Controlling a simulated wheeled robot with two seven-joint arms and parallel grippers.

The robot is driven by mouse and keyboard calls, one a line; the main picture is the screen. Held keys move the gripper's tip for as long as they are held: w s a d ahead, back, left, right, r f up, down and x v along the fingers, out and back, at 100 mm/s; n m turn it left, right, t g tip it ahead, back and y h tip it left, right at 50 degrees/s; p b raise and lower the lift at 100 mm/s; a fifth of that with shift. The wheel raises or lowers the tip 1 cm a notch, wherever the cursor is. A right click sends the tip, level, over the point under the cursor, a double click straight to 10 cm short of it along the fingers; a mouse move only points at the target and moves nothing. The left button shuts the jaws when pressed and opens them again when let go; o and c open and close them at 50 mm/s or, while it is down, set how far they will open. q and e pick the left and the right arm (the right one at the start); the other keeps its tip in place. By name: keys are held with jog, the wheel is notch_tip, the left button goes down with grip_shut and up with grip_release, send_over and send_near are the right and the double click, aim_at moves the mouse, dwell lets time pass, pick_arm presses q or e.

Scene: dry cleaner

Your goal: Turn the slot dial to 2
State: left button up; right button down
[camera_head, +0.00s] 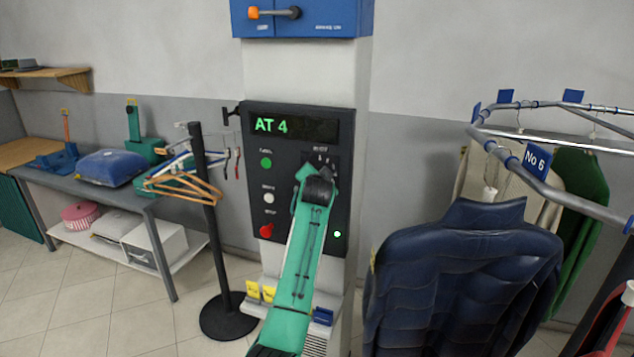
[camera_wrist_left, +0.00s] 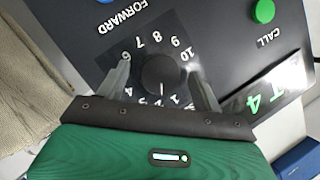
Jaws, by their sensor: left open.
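The slot dial is a round black knob (camera_wrist_left: 162,75) on a dark control panel, inside a ring of white numbers. In the left wrist view 6 to 10 read clearly; the lower numbers are partly covered by my gripper. A short pale mark on the knob points toward the gripper body; I cannot tell which number it meets. My left gripper (camera_wrist_left: 161,84) is open, with one grey finger on each side of the knob; contact is unclear. In the head view my green left arm hides most of the dial. The panel display (camera_head: 290,125) reads "AT 4". My right gripper is not in view.
The panel has a green button (camera_head: 266,162), a white button (camera_head: 269,198) and a red button (camera_head: 266,230). A black post (camera_head: 206,190) with hangers stands left of it. A garment rail (camera_head: 560,189) with a navy padded coat (camera_head: 465,270) is at the right.

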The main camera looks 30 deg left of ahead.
pick_arm(q)
jog(key=b+v, duration=0.4)
jog(key=v, duration=0.9)
jog(key=shift+s+d, duration=0.15)
jog(key=shift+s, duration=0.05)
jog(key=shift+f, duration=0.1)
